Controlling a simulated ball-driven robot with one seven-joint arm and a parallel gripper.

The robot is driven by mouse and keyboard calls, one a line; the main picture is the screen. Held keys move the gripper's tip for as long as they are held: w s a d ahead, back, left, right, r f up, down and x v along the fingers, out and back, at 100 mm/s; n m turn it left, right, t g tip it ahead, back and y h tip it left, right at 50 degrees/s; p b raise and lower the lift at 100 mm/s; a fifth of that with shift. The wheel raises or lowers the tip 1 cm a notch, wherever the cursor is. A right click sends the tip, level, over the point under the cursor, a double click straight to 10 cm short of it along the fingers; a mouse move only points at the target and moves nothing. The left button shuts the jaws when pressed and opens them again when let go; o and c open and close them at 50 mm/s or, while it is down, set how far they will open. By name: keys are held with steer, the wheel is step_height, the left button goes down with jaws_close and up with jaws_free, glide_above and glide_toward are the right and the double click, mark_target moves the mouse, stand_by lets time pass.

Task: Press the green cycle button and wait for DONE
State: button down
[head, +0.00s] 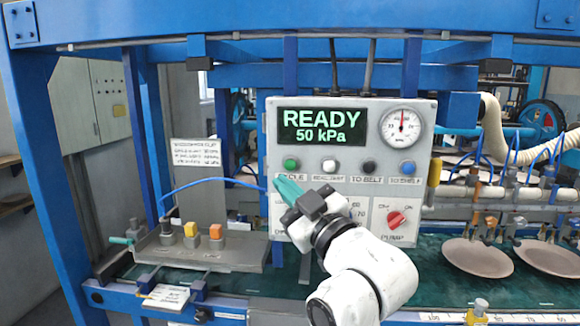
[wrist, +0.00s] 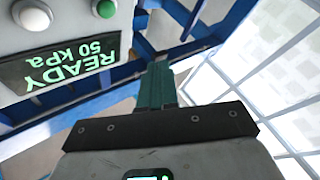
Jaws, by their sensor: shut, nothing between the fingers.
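The green cycle button (head: 291,164) is at the left end of a button row on the grey control panel (head: 350,112). It also shows in the wrist view (wrist: 105,8) at the top edge. The display (head: 322,126) reads READY and 50 kPa in green; it appears upside down in the wrist view (wrist: 62,62). My gripper (head: 280,183), with teal fingers, is shut and empty just below the green button in the head view. In the wrist view its fingers (wrist: 157,75) point upward, to the right of the panel and apart from the button.
White (head: 329,166), black (head: 369,167) and blue (head: 407,168) buttons follow along the row. A red pump knob (head: 396,219) sits lower right, and a gauge (head: 402,126) upper right. Plates (head: 478,259) lie on the green belt at right.

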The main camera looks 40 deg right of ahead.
mark_target(293, 171)
steer(key=shift+w+d+b, duration=0.2)
steer(key=shift+w+d, duration=0.7)
steer(key=shift+d, duration=0.25)
steer(key=shift+w+d+b, duration=0.2)
steer(key=shift+w+d, duration=0.7)
steer(key=shift+d, duration=0.3)
steer(key=shift+w+d+b, duration=0.2)
steer(key=shift+w+d, duration=0.7)
steer(key=shift+d, duration=0.25)
steer(key=shift+w+d, duration=0.25)
steer(key=shift+d, duration=0.05)
steer(key=shift+w+d, duration=0.25)
steer(key=shift+d, duration=0.1)
stand_by(0.4)
steer(key=shift+s+a, duration=0.55)
steer(key=shift+a, duration=0.1)
stand_by(0.3)
steer(key=s+a, duration=0.1)
steer(key=a, duration=0.1)
steer(key=s+a, duration=0.2)
steer(key=shift+p, duration=0.3)
